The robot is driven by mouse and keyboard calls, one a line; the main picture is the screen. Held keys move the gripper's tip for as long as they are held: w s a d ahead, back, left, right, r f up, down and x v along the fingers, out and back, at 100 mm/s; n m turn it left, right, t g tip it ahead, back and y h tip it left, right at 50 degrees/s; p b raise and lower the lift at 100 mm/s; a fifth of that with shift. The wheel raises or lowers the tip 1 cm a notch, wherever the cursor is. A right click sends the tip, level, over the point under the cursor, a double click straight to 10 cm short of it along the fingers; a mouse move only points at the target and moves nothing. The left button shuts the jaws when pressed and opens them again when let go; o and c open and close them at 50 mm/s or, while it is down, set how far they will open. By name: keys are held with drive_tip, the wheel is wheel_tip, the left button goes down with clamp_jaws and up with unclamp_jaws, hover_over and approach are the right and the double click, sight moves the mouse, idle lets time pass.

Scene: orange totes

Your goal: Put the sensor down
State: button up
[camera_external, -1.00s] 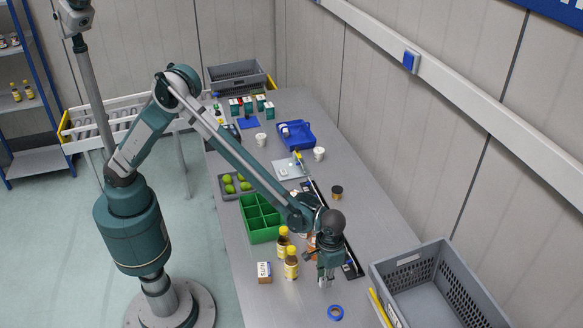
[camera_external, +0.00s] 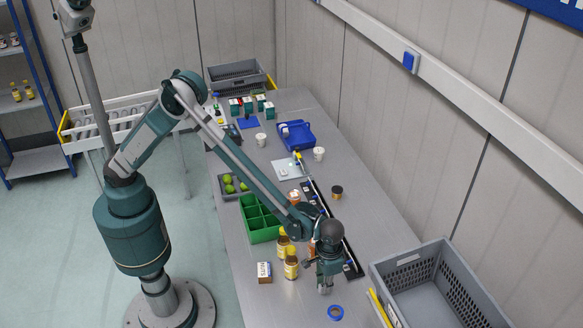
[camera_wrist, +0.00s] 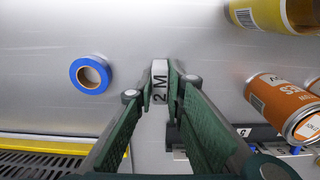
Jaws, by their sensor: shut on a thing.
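I cannot tell whether the sensor touches the table. In the external view it is too small to make out.
Brown bottles with yellow caps (camera_external: 291,265) and a small box (camera_external: 264,271) stand left of my gripper. A grey crate (camera_external: 440,285) is at right. Bare table surrounds the tape roll.

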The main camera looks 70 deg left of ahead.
drive_tip(key=shift+f, duration=0.1)
drive_tip(key=o, duration=0.9)
wheel_tip(320, 180, up, 12)
drive_tip(key=shift+r, duration=0.15)
idle(0.4)
idle(0.6)
drive_tip(key=shift+a, duration=0.15)
